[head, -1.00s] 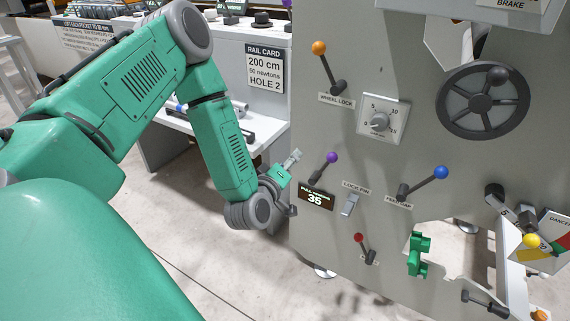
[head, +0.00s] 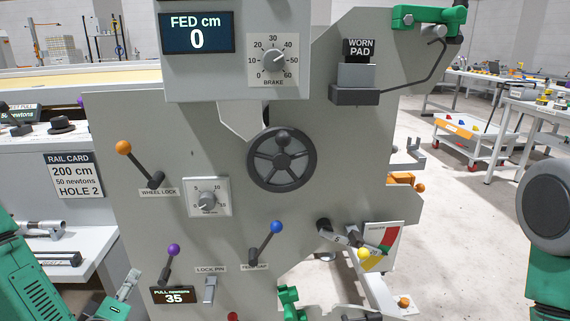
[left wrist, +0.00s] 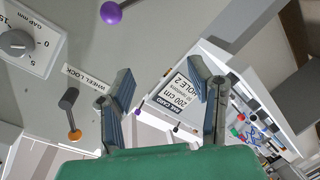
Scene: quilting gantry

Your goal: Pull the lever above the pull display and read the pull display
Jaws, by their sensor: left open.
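The pull display (head: 173,296) is a small dark panel reading "PULL newtons 35" at the lower left of the grey machine plate in the head view. The lever with a purple knob (head: 173,250) stands just above it, tilted up to the right. Its purple knob (left wrist: 111,11) also shows at the top of the left wrist view. My left gripper (head: 130,281) is left of the lever, apart from it, low in the head view. In the left wrist view its two fingers (left wrist: 160,88) are spread with nothing between them. My right gripper is out of view.
Near the lever are the lock pin switch (head: 209,289), a blue-knobbed lever (head: 276,228), an orange-knobbed wheel lock lever (head: 124,148) and a gap dial (head: 207,198). A handwheel (head: 281,160) sits further right.

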